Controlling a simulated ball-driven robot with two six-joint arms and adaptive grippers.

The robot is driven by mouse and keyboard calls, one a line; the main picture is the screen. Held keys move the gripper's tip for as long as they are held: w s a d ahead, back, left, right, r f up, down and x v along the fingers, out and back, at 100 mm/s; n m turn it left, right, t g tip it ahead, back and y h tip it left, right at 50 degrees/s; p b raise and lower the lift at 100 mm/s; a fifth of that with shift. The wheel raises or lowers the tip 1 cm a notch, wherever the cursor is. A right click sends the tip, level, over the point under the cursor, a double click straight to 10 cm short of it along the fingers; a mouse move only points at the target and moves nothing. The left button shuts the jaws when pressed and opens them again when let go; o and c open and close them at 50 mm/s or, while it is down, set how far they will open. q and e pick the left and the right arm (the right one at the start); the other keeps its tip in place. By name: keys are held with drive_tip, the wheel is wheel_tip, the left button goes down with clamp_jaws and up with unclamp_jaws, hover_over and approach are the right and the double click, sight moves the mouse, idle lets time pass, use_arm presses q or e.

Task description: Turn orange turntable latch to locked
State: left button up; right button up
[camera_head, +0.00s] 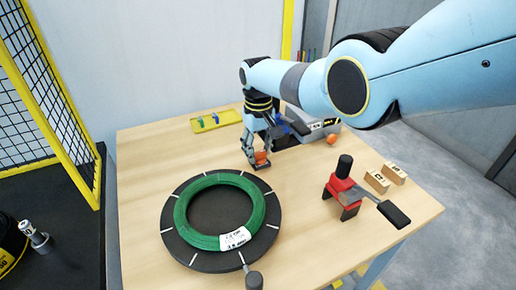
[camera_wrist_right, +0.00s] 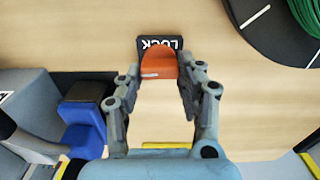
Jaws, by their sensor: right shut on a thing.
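The orange latch (camera_head: 262,157) sits behind the black turntable (camera_head: 180,247), on a small dark plate. In the right wrist view the latch (camera_wrist_right: 158,66) lies against the plate (camera_wrist_right: 147,42), which reads LOCK upside down. My right gripper (camera_head: 257,157) points down onto the latch and is shut on it, with one finger on each side; the fingers also show in the wrist view (camera_wrist_right: 159,74). The fingers partly hide the latch in the head view. A green coil (camera_head: 182,220) with a white label lies flat on the turntable. My left gripper is not in view.
A red tool with black handles (camera_head: 341,189) and two wooden blocks (camera_head: 377,181) are at the right of the table. A yellow tray (camera_head: 222,119) lies at the back. The front left tabletop is clear.

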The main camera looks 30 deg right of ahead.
drive_tip(key=shift+m, duration=0.3)
idle(0.4)
drive_tip(key=o, duration=1.2)
drive_tip(key=shift+c, duration=0.2)
wheel_tip(320, 180, up, 12)
